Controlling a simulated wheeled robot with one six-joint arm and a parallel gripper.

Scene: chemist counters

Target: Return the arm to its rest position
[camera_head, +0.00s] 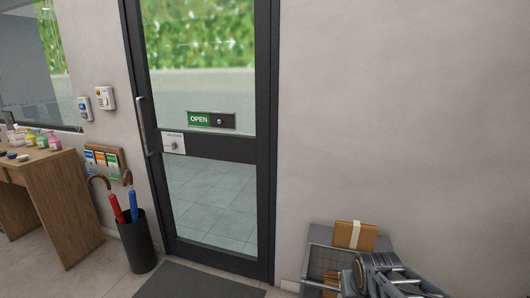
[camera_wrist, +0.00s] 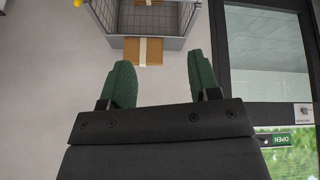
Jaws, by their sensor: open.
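My arm shows at the bottom right of the head view, with grey and black links folded low in front of a grey wire basket; its fingertips cannot be made out there. In the wrist view my gripper (camera_wrist: 160,82) has two green fingers spread well apart, with nothing between them. Beyond the fingertips, in the wrist view, lies a brown parcel with a pale band (camera_wrist: 143,51) at the edge of the grey basket (camera_wrist: 187,43).
A glass door (camera_head: 210,200) with a dark frame and an OPEN sign (camera_head: 199,119) stands ahead. A dark umbrella bin (camera_head: 137,243) and a wooden counter (camera_head: 68,195) with small bottles are at left. A dark mat (camera_head: 195,283) lies before the door. The wall at right is bare.

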